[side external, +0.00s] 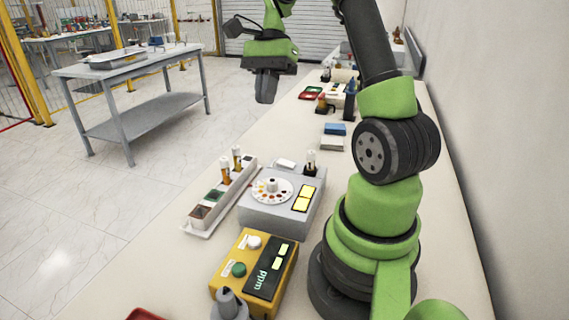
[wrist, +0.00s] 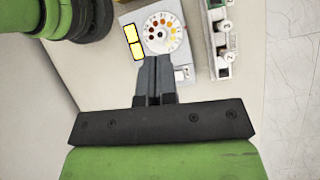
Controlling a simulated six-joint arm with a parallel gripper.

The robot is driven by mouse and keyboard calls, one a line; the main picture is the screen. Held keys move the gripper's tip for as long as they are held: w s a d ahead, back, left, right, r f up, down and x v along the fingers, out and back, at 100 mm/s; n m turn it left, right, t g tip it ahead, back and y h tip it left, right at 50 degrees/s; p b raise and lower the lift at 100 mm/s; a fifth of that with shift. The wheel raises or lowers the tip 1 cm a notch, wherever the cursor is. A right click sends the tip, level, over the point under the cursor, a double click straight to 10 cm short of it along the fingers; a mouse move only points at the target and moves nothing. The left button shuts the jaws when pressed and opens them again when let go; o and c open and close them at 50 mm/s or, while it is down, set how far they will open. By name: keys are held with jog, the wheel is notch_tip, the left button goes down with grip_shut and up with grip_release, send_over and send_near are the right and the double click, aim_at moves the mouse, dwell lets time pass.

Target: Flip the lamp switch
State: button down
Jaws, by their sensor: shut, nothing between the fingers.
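A grey box (side external: 258,216) with a white dial (side external: 271,190) and two bright yellow windows (side external: 304,198) stands on the bench. The box also shows in the wrist view (wrist: 127,18), with its dial (wrist: 163,32) beside the windows (wrist: 134,42). A small white part (wrist: 182,74) sits at the box's edge near my fingers; I cannot tell if it is the lamp switch. My gripper (side external: 265,100) is shut and empty, pointing down, well above the bench and behind the box in the side view. In the wrist view its fingertips (wrist: 154,58) overlap the box and hide part of it.
A yellow meter (side external: 228,283) stands in front of the box. A rack (side external: 205,211) with vials lies along its left side. Blue and white blocks (side external: 334,136) and trays stand farther back. The bench below my gripper is mostly clear.

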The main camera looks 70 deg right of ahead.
aim_at(285, 162)
jog(key=s+d+f+m+y, duration=0.2)
jog(key=d+f+m+y, duration=0.1)
jog(key=d+f+m, duration=0.2)
jog(key=shift+s+d+f+m+t, duration=0.3)
jog(key=shift+s+d+f+t, duration=0.1)
jog(key=shift+d+f, duration=0.45)
jog(key=shift+f, duration=0.1)
jog(key=shift+w+f, duration=0.2)
jog(key=shift+f, duration=1.25)
jog(key=shift+w+f, duration=0.2)
jog(key=shift+f, duration=1.2)
jog(key=shift+w+f, duration=0.2)
jog(key=shift+f, duration=1.25)
jog(key=shift+w+f, duration=0.1)
jog(key=shift+f, duration=0.3)
jog(key=shift+f, duration=0.15)
jog(key=shift+r, duration=0.55)
